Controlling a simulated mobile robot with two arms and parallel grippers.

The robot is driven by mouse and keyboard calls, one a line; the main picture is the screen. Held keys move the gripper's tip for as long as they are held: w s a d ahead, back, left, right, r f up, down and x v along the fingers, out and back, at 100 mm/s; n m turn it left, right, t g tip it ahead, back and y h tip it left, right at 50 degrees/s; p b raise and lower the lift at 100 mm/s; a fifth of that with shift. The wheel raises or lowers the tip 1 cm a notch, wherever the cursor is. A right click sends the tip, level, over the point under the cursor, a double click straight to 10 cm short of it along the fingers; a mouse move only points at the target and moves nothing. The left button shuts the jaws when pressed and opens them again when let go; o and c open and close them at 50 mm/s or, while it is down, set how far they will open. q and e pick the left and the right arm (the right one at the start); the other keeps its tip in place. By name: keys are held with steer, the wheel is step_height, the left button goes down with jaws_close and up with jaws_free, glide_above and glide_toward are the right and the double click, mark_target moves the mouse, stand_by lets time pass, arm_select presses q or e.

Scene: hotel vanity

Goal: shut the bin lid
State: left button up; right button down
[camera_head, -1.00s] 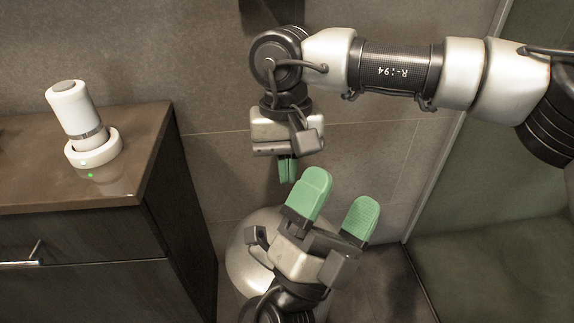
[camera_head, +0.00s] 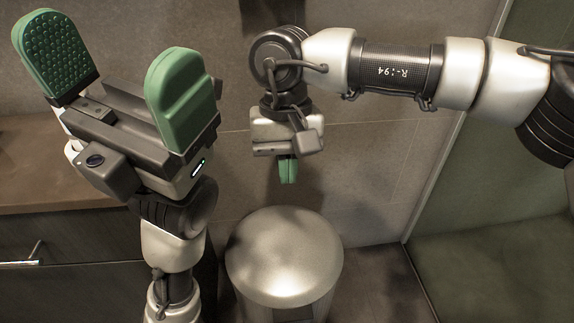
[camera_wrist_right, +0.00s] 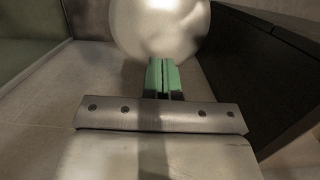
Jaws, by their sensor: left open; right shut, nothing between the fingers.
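The bin's round silver lid (camera_head: 285,255) is in the lower middle of the head view, near the floor. It lies across the bin's top, and I see no gap under it from here. Most of the bin body is hidden below it. My right gripper (camera_head: 288,172) hangs fingers down, shut and empty, behind and above the lid's far edge. In the right wrist view, its green fingertips (camera_wrist_right: 163,66) overlap the lid's near edge (camera_wrist_right: 160,25); I cannot tell whether they touch. My left gripper (camera_head: 105,55) is raised at the upper left, open and empty, away from the bin.
A brown-topped dark vanity (camera_head: 50,190) stands at the left, partly hidden by my left arm. A grey tiled wall (camera_head: 380,190) is behind the bin. A glass panel (camera_head: 500,190) stands at the right. The floor right of the bin is clear.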

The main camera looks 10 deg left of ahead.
steer(key=shift+s+d+f, duration=0.15)
steer(key=shift+s+f, duration=0.15)
steer(key=shift+s, duration=0.25)
